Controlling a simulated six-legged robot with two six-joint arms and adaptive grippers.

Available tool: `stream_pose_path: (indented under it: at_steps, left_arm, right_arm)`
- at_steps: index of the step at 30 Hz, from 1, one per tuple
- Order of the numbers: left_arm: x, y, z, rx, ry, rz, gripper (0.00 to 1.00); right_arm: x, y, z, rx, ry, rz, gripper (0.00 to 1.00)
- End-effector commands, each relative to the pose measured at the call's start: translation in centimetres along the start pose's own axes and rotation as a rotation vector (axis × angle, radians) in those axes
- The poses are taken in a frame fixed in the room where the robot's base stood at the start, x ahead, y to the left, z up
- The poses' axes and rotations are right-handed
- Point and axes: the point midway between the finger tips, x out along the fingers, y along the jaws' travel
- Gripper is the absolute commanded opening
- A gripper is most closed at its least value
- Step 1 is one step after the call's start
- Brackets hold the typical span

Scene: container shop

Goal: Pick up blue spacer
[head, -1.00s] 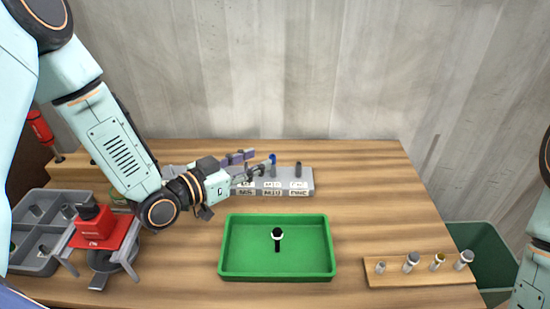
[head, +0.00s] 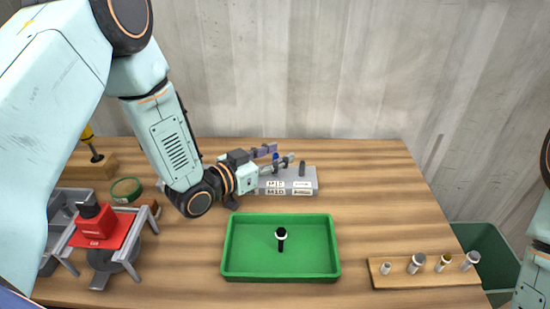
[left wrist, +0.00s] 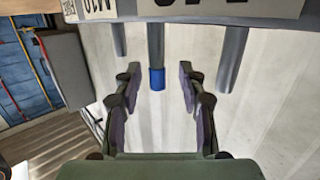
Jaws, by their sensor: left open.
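The blue spacer (left wrist: 157,79) sits on the end of a grey peg, between two bare grey pegs in the left wrist view. In the head view the blue spacer (head: 276,156) is partly hidden by my left gripper (head: 278,158). The left gripper (left wrist: 160,88) is open, with one finger on each side of the spacer and visible gaps to both. The peg stands on a grey labelled rack (head: 306,181) at the back of the table. My right gripper is not in view.
A green tray (head: 232,262) with a black, white-topped part (head: 281,239) stands in front. A wooden board (head: 425,282) with several fittings lies at right, beside a green bin (head: 490,255). A red-topped stand (head: 100,228) and grey bin (head: 60,215) are at left.

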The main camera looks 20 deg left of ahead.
Motion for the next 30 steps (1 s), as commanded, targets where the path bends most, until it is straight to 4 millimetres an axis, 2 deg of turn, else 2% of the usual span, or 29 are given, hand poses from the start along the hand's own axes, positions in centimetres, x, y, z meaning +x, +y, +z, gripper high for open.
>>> stream_pose_path:
  at_steps: [2, 13, 25, 30]
  left_arm:
    - [0.0, 0.0, 0.0, 0.000, 0.000, 0.000, 0.36]
    - [0.0, 0.0, 0.0, 0.000, 0.000, 0.000, 0.05]
    - [-0.1, 0.0, -0.1, 0.000, 0.000, 0.000, 0.04]
    - [-0.2, -0.1, -1.6, 0.001, 0.002, -0.001, 0.04]
  right_arm:
    - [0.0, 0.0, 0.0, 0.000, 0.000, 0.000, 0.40]
    - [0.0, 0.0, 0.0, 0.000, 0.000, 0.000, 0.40]
    - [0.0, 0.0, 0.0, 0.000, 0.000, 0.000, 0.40]
    - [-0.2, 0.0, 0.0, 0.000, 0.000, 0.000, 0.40]
